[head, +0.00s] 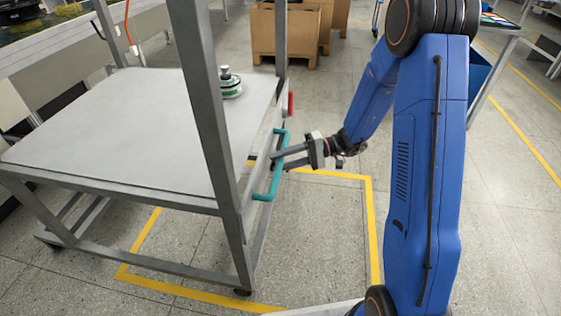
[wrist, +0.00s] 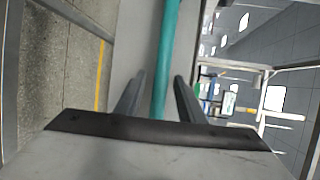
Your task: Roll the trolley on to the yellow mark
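The trolley (head: 120,130) is a grey metal frame with a pale flat top and a teal handle (head: 271,184) on its right end. The yellow mark (head: 372,225) is a rectangular outline on the floor. The trolley's right end stands over part of it, and its left part lies outside to the left. My gripper (head: 279,161) is at the handle. In the wrist view the teal handle (wrist: 166,60) runs between my two fingers (wrist: 158,95), with a gap visible on each side. The mark's far left corner is hidden beneath the trolley.
A green and white round part (head: 230,85) sits on the trolley's top near an upright post. A red piece (head: 290,103) is on the trolley's right end. Cardboard boxes (head: 287,32) stand behind.

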